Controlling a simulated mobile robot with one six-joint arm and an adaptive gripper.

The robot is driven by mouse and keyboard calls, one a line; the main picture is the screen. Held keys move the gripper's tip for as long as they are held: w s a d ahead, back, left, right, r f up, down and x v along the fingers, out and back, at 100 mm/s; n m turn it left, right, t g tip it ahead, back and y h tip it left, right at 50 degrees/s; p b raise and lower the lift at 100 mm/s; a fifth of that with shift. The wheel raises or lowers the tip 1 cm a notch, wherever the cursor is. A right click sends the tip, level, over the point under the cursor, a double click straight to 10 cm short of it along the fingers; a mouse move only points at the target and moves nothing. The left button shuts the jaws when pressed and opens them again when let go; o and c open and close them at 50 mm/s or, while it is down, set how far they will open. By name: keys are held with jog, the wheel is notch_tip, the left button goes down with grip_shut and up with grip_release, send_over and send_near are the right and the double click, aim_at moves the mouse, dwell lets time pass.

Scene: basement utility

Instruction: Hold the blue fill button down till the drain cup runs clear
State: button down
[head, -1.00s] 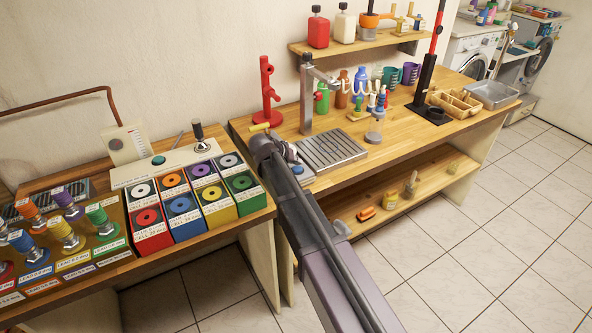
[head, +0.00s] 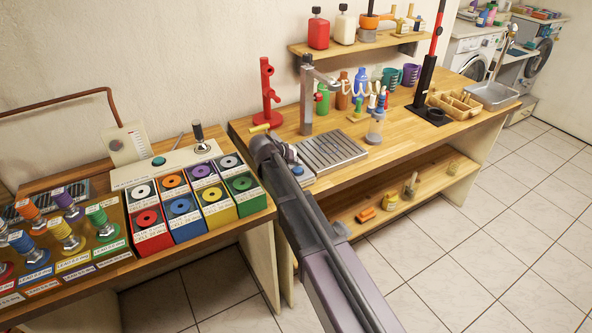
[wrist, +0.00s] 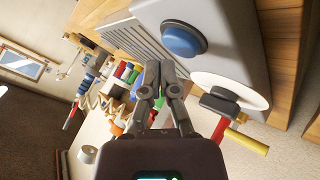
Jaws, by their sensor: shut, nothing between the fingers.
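The blue button (wrist: 183,40) is a round dome on a grey housing in the upper middle of the wrist view. In the head view a bit of it (head: 291,155) shows beside my gripper. My gripper (wrist: 158,66) is shut and empty. Its fingertips appear just below and left of the button in the wrist view, with no contact visible. In the head view my gripper (head: 262,142) is over the left end of the bench, partly covering the housing.
A red stand (head: 268,92) with a yellow-tipped handle (head: 260,129) is close behind my gripper. A tall grey tap column (head: 306,98) stands behind the grate. Coloured bottles and mugs are farther right. The left bench holds several coloured boxes (head: 182,206).

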aim_at(297, 170)
jog(key=shift+w+f+b, duration=0.1)
jog(key=shift+f+b, duration=0.8)
dwell(1.3)
jog(key=shift+r, duration=0.15)
dwell(4.2)
jog(key=shift+r+p, duration=0.8)
jog(key=shift+p, duration=0.15)
jog(key=shift+r+p, duration=2.45)
jog(key=shift+r, duration=0.05)
